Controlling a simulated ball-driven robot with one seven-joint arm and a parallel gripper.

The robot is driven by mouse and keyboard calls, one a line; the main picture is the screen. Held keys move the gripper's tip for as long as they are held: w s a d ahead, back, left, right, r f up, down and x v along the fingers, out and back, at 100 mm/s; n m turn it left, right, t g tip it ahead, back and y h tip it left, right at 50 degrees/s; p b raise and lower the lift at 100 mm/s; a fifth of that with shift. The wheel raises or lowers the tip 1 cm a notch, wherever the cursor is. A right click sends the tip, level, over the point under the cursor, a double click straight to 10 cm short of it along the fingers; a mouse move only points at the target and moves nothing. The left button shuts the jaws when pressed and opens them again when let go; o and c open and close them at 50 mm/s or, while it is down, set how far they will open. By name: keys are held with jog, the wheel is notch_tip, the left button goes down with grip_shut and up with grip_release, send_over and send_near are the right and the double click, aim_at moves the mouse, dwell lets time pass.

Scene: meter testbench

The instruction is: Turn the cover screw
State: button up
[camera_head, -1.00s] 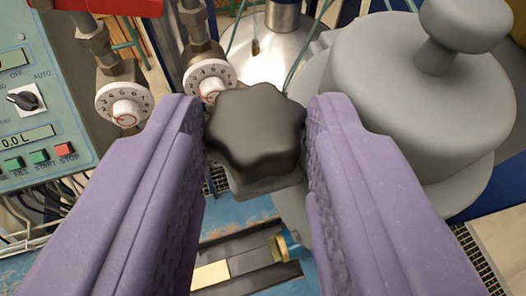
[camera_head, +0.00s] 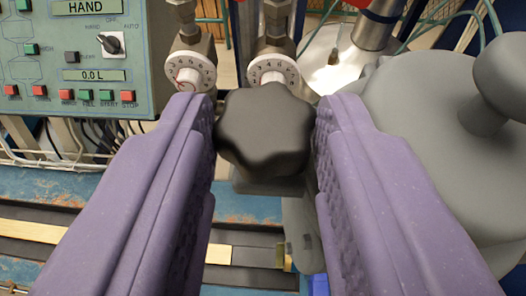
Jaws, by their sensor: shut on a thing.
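The cover screw has a dark, lobed star-shaped knob (camera_head: 264,132) in the middle of the head view. It sits on a grey bracket beside the large grey rounded cover (camera_head: 425,110) at the right. My gripper (camera_head: 266,135) has two purple ridged fingers, one on the left and one on the right of the knob. The fingers are shut on the knob. The screw's shaft below the knob is hidden.
A green control panel (camera_head: 75,60) with buttons and displays stands at the upper left. Two white numbered dials (camera_head: 188,72) on valves are just behind the knob. A blue bench with a rail (camera_head: 40,231) lies below, with cables at the left.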

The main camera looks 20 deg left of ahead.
jog(key=shift+r+y, duration=0.1)
jog(key=shift+y, duration=0.2)
jog(key=o, duration=1)
jog(key=shift+a, duration=0.15)
jog(key=shift+s+r+p, duration=0.1)
jog(key=shift+p, duration=0.2)
